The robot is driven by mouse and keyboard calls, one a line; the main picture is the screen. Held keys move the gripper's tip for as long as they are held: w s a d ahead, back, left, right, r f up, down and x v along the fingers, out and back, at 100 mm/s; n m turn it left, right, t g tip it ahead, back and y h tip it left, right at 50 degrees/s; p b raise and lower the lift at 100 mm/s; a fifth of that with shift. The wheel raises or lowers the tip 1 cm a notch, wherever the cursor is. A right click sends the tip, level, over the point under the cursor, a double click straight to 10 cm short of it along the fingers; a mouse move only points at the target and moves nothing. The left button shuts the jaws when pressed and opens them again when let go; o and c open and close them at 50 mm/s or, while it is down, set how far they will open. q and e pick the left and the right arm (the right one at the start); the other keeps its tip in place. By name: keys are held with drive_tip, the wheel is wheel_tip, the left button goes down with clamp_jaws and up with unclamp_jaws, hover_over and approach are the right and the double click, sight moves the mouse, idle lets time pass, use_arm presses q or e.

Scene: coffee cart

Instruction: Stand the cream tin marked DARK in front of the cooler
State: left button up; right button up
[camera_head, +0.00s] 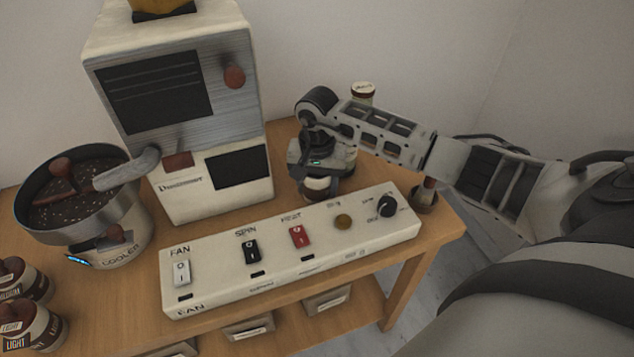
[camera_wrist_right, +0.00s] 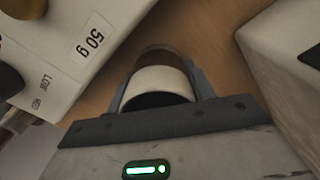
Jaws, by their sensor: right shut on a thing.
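My right gripper (camera_head: 322,176) reaches over the table between the roaster and the control panel. It is shut on a cream tin (camera_head: 320,188) with a dark brown band, low at the tabletop. The held tin also shows between the fingers in the right wrist view (camera_wrist_right: 162,80); its marking is hidden, so I cannot tell if it reads DARK. The cooler (camera_head: 122,250) is the round metal pan on a cream base at the left, with dark beans in it. My left gripper is out of view.
Cream tins marked MEDIUM (camera_head: 22,281) and LIGHT (camera_head: 32,328) stand at the front left. Another tin (camera_head: 363,91) stands behind my right arm. The roaster (camera_head: 205,180) and the switch panel (camera_head: 215,278) flank the held tin. Bare tabletop (camera_head: 118,300) lies before the cooler.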

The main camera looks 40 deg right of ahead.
drive_tip(key=o, duration=1.3)
drive_tip(key=shift+f, duration=0.1)
